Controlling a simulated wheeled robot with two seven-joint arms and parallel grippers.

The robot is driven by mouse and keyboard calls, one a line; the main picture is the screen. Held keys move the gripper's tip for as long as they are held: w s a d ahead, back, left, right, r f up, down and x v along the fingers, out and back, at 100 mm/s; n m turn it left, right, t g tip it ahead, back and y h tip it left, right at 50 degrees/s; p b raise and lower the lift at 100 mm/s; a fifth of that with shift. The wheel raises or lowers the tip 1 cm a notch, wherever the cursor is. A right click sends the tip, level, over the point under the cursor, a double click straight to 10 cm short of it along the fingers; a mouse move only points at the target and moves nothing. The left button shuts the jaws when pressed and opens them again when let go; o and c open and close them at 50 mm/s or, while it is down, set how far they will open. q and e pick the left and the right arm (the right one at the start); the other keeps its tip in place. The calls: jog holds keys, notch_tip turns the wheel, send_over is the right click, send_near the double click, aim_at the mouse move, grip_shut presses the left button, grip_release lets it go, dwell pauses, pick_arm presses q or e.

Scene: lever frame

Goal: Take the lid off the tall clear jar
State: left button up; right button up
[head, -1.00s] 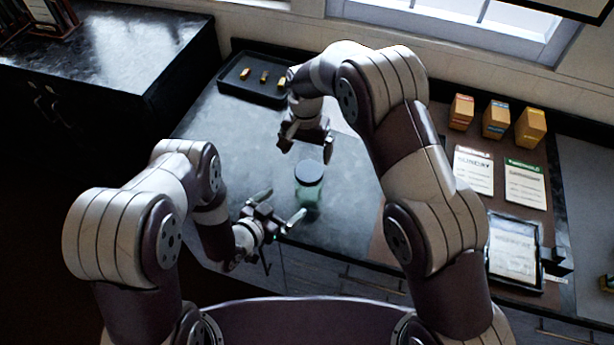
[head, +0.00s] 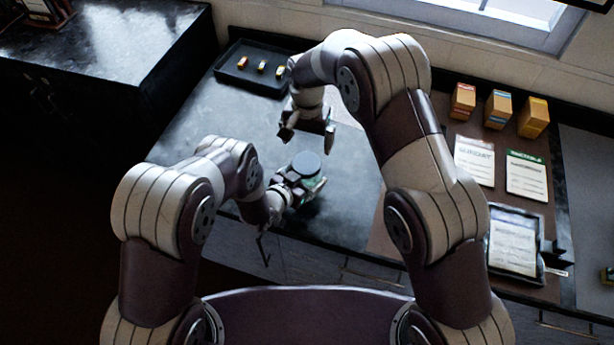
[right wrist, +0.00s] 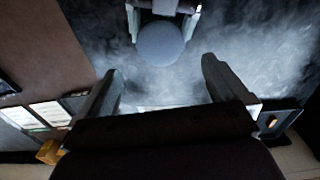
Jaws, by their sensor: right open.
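The tall clear jar (head: 311,187) stands on the dark counter with its round grey-blue lid (head: 306,163) on top. The lid also shows from above in the right wrist view (right wrist: 160,43). My left gripper (head: 297,188) is at the jar, with its fingers on either side of the body below the lid. The frames do not show whether the fingers press on the glass. My right gripper (head: 308,137) is open and empty, behind the jar and apart from it. Its two fingers (right wrist: 160,70) show spread in the right wrist view, with the lid beyond them.
A black tray (head: 228,79) with small coloured pieces lies at the back left. Several small boxes (head: 498,109), cards (head: 526,175) and a framed sheet (head: 513,243) are on the brown mat at the right. The counter left of the jar is clear.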

aim_at(306, 163)
pick_arm(q)
jog(key=c, duration=0.9)
pick_arm(e)
jog(key=shift+s+m, duration=0.1)
jog(key=shift+m, duration=0.2)
jog(key=m, duration=0.3)
jog(key=shift+a+f+m, duration=0.1)
jog(key=shift+f+m, duration=0.1)
jog(key=shift+m, duration=0.2)
notch_tip(306, 163, down, 8)
jog(key=shift+r, duration=0.2)
pick_arm(q)
jog(key=shift+r, duration=0.1)
